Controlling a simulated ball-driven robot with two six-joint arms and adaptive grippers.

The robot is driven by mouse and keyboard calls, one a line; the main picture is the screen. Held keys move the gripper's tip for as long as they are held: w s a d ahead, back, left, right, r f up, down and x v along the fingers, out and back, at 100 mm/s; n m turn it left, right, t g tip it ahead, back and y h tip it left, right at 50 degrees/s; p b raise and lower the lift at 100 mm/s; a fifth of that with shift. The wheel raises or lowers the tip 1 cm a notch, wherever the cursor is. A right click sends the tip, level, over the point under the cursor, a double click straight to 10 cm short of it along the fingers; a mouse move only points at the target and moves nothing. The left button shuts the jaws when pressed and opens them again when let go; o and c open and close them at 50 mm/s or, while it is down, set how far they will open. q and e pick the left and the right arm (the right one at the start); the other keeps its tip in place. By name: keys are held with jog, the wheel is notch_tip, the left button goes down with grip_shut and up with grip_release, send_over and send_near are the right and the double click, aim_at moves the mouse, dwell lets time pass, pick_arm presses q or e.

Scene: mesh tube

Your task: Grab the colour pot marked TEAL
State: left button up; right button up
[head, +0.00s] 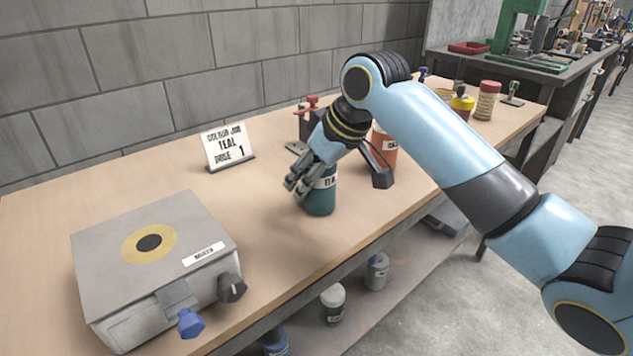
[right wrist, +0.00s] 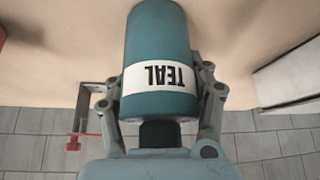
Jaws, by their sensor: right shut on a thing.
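The TEAL colour pot (head: 320,200) is a dark teal cylinder with a white label, near the middle of the bench. In the right wrist view the pot (right wrist: 158,45) fills the space between the fingers, its label reading TEAL upside down. My right gripper (head: 306,187) is shut on it, one finger on each side around the label. In the head view the fingers and wrist hide the pot's top. I cannot tell whether its base touches the bench. My left gripper is not in view.
A sign (head: 228,146) reads colour, TEAL, dose 1. A grey box (head: 105,260) with knobs stands at front left. An orange pot (head: 384,147) and a red-handled clamp (head: 309,105) are close behind my gripper. Bare bench (head: 250,200) lies left of the pot.

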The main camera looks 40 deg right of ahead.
jog(key=shift+r, duration=0.65)
jog(key=r, duration=0.1)
jog(key=r+p, duration=0.1)
jog(key=r, duration=0.1)
jog(key=shift+s+d+r, duration=0.2)
jog(key=shift+s+d, duration=0.05)
jog(key=s+d+r+p, duration=0.3)
jog(key=s+d+r, duration=0.2)
jog(key=s, duration=0.4)
jog(key=shift+s+d+r, duration=0.15)
jog(key=shift+d+r, duration=0.2)
jog(key=shift+r, duration=0.35)
